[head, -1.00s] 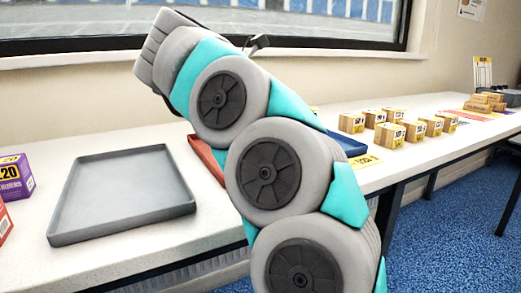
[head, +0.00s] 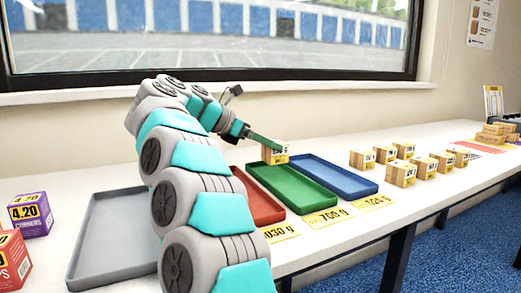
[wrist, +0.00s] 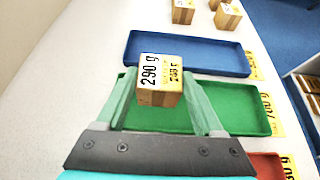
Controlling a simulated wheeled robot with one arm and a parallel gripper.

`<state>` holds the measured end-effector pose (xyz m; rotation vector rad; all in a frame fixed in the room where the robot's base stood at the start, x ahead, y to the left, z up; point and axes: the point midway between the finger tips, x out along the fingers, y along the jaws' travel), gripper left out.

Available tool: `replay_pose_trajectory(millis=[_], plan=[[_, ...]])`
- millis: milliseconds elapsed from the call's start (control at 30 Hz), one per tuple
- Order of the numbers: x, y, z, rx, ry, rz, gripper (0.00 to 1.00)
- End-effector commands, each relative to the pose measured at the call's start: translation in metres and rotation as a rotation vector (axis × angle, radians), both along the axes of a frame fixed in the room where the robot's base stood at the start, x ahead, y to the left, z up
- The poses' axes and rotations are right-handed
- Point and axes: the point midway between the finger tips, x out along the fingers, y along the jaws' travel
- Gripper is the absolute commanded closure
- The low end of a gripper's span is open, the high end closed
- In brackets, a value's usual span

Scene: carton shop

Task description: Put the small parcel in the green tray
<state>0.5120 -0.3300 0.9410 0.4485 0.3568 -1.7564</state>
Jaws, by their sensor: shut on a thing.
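The small parcel (wrist: 160,80) is a brown carton with a white label reading 290 g. My gripper (wrist: 158,98) is shut on it, one green finger on each side, and holds it over the green tray in the wrist view. In the head view the parcel (head: 275,153) shows at the tip of my gripper (head: 268,146), near the far end of the green tray (head: 292,187). The green tray (wrist: 235,112) looks empty where it shows; the parcel and fingers hide part of it. I cannot tell the parcel's exact height above it.
A blue tray (head: 345,178) lies right of the green tray and a red tray (head: 262,205) left of it. A grey tray (head: 85,240) stands further left, beside purple and red boxes (head: 30,213). Several cartons (head: 400,174) stand right of the blue tray. Yellow weight cards lie in front.

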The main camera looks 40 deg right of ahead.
Motion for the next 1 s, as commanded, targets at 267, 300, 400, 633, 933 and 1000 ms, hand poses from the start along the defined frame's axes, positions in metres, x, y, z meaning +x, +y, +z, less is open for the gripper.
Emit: replay_pose_trajectory(millis=[267,300,400,633,933,1000], plan=[[0.023,0.0,0.0,-0.003,0.0,-0.001,1.0],[0.024,0.0,-0.001,-0.003,0.001,0.0,1.0],[0.025,0.0,-0.003,-0.002,0.0,0.001,1.0],[0.025,0.0,-0.022,-0.001,0.001,0.004,1.0],[0.026,0.0,-0.037,-0.001,-0.002,0.002,1.0],[0.026,0.0,-0.037,-0.001,-0.002,0.002,1.0]])
